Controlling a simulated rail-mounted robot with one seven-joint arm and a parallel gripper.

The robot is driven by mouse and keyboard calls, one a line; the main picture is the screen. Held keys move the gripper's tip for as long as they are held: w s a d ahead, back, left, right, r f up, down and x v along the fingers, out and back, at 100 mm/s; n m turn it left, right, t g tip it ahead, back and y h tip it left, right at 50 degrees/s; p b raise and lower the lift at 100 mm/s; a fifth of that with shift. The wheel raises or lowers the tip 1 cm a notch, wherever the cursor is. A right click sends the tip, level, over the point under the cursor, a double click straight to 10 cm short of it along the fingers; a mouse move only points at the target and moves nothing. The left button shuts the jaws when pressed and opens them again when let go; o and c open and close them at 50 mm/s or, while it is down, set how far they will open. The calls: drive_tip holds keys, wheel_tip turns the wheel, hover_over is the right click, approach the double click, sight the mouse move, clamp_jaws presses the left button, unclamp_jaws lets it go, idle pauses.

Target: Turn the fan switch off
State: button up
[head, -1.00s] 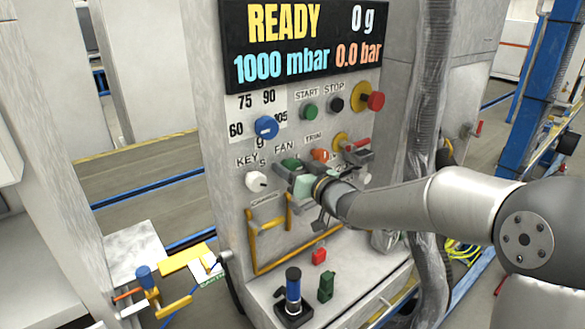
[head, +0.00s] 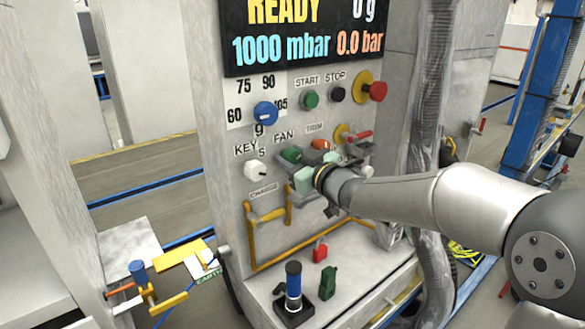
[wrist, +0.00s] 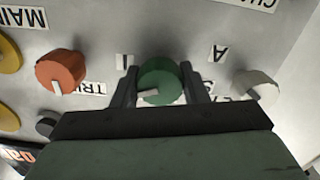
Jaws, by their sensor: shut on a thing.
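The fan switch (head: 291,155) is a green rotary knob under the FAN label on the grey panel. In the wrist view the green knob (wrist: 160,82) sits between the two dark fingers of my gripper (wrist: 160,88), which are shut on it. A pale pointer mark shows on the knob, aimed toward the left in that view. In the head view my gripper (head: 296,166) reaches the panel from the right and its body hides part of the knob.
The white key knob (head: 256,170) is left of the fan switch, and the orange trim knob (head: 320,145) is right of it. A blue dial (head: 265,113) is above.

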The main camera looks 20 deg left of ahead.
drive_tip(key=n+b, duration=0.3)
drive_tip(key=shift+f+n, duration=0.25)
drive_tip(key=shift+n, duration=0.15)
drive_tip(key=n+b, duration=0.3)
drive_tip(key=shift+n, duration=0.3)
drive_tip(key=n+b, duration=0.3)
drive_tip(key=n, duration=0.2)
drive_tip(key=shift+r+n+b, duration=0.15)
drive_tip(key=shift+n+b, duration=0.15)
drive_tip(key=shift+b, duration=0.05)
drive_tip(key=o, duration=1)
drive_tip(key=shift+c, duration=0.2)
drive_tip(key=shift+s, duration=0.1)
drive_tip(key=v, duration=1.7)
drive_tip(key=shift+s+p, duration=0.2)
drive_tip(key=shift+p, duration=0.2)
drive_tip(key=shift+d+r, duration=0.1)
drive_tip(key=shift+d, duration=0.05)
